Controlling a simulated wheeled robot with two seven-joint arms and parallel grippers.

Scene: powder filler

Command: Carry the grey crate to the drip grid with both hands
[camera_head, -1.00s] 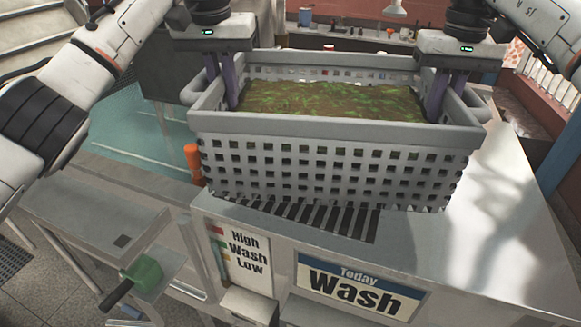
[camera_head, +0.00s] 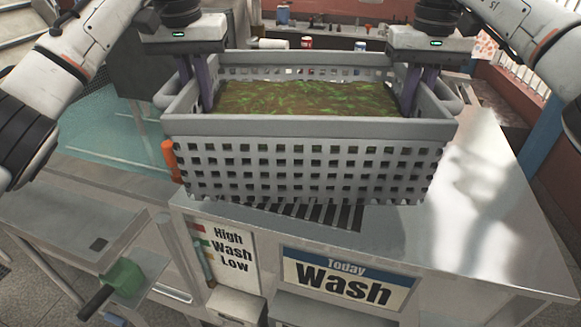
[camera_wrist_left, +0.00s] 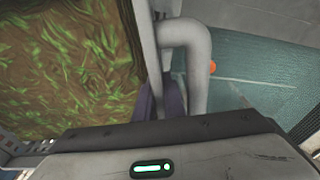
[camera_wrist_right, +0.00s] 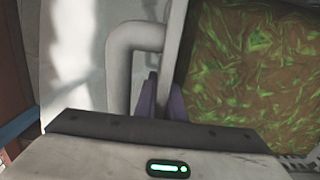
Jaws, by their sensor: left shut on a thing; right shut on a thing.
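The grey crate (camera_head: 310,127) is a perforated basket filled with green and brown leafy matter (camera_head: 305,98). It is level and over the drip grid (camera_head: 335,215), whose dark slats show below its front edge. I cannot tell whether the crate touches the grid. My left gripper (camera_head: 203,85) is shut on the crate's left side; its purple fingers meet the wall by the handle (camera_wrist_left: 197,70) in the left wrist view. My right gripper (camera_head: 415,88) is shut on the right side, by the other handle (camera_wrist_right: 122,65) in the right wrist view. The crate hides most of the grid.
The steel counter (camera_head: 480,215) is clear to the right. An orange post (camera_head: 171,160) stands close to the crate's left. A "Today Wash" sign (camera_head: 345,280) and a "High Wash Low" panel (camera_head: 228,257) are on the front.

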